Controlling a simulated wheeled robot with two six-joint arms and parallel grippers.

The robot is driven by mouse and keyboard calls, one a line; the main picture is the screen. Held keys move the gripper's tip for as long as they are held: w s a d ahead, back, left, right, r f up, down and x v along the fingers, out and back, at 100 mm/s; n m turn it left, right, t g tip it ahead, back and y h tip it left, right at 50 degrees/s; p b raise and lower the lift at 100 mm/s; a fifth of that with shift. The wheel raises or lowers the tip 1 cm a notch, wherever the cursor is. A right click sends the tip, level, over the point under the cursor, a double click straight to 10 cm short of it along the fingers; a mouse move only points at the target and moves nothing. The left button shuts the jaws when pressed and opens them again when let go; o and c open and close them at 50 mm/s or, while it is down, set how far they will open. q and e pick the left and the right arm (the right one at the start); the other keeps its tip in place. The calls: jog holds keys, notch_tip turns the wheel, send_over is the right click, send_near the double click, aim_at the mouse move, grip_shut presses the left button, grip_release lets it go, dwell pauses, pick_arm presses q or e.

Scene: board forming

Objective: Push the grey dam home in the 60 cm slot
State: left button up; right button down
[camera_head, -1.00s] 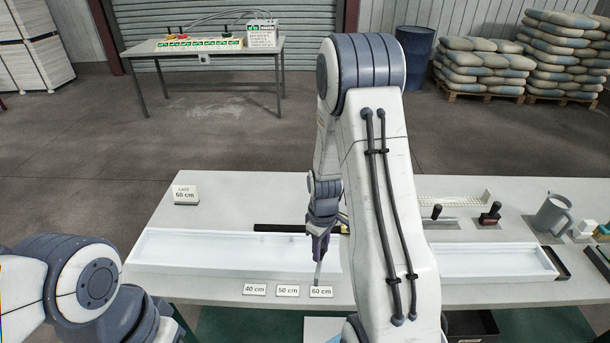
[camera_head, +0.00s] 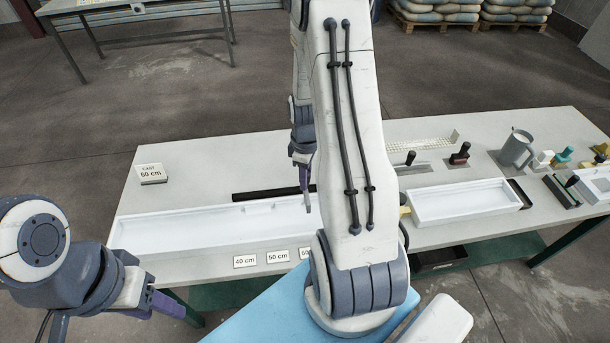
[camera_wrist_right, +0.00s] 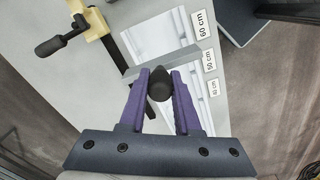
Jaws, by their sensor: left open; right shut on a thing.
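My right gripper (camera_wrist_right: 160,88) is shut on a dark round knob (camera_wrist_right: 160,80) in the right wrist view. The knob stands at the grey dam (camera_wrist_right: 135,72), a bar crossing the white trough (camera_wrist_right: 150,42). The dam's end lies between the 50 cm tag (camera_wrist_right: 209,60) and the 60 cm tag (camera_wrist_right: 202,25). How deep the dam sits cannot be told. In the head view, my right gripper (camera_head: 306,185) is over the trough (camera_head: 180,231), and my arm hides the dam. My left gripper (camera_head: 165,308) is open and empty at the table's front left.
A sign (camera_head: 151,173) reads "CAST 60 cm". A black bar (camera_head: 270,194) lies behind the trough. A yellow clamp (camera_wrist_right: 97,20) with a black handle is near the dam. Hand tools (camera_head: 459,155) and a grey jug (camera_head: 516,148) stand at right.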

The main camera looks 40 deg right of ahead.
notch_tip(320, 180, down, 9)
jog(key=b, duration=0.6)
jog(key=shift+b, duration=0.3)
jog(key=shift+f, duration=0.3)
dwell(1.1)
jog(key=shift+f+b, duration=1.3)
jog(key=shift+f, duration=0.5)
jog(key=c, duration=0.5)
grip_release()
jog(key=shift+r, duration=0.1)
jog(key=shift+c, duration=0.2)
notch_tip(320, 180, up, 10)
jog(key=shift+r+b, duration=0.25)
jog(key=shift+b, duration=0.55)
